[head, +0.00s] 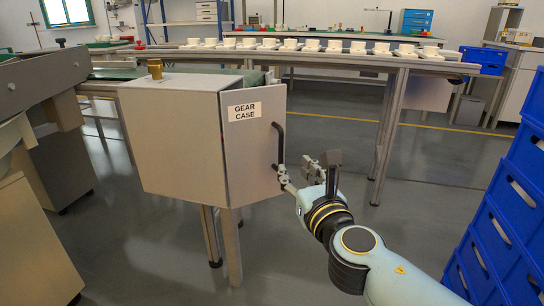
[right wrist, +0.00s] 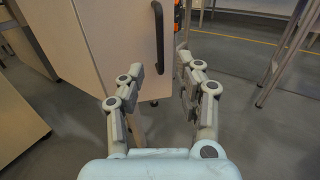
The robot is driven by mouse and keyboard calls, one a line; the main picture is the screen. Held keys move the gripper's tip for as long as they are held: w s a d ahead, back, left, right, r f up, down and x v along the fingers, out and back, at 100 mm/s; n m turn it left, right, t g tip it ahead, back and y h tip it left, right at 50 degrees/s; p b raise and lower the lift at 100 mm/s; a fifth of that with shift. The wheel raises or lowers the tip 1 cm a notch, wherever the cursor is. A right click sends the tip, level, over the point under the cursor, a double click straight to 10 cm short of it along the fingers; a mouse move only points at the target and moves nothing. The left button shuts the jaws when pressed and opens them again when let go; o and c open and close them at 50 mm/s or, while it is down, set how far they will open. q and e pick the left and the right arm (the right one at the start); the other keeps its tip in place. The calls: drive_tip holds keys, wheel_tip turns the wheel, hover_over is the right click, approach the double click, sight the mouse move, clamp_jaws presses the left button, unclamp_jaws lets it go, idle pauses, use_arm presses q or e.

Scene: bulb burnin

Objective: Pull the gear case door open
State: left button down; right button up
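The grey gear case (head: 170,135) stands on legs left of centre in the head view. Its door (head: 250,155) carries a GEAR CASE label and projects to the right of the body, seemingly ajar; its inside is hidden from the head. The black bar handle (head: 279,143) is near the door's free edge and also shows in the right wrist view (right wrist: 159,38). My right gripper (head: 295,167) is open and empty at the handle's lower end. In the wrist view (right wrist: 160,66) its fingers lie either side of the handle's line; contact is unclear. My left gripper is not in view.
Stacked blue crates (head: 510,190) stand close at the right, beside my right arm. A conveyor (head: 330,55) with white parts runs behind. Floor (head: 300,255) in front of the door is clear except for my arm.

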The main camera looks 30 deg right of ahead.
sight(282, 150)
drive_tip(key=x, duration=1)
drive_tip(key=shift+w+d, duration=0.1)
drive_tip(key=shift+w, duration=0.15)
clamp_jaws()
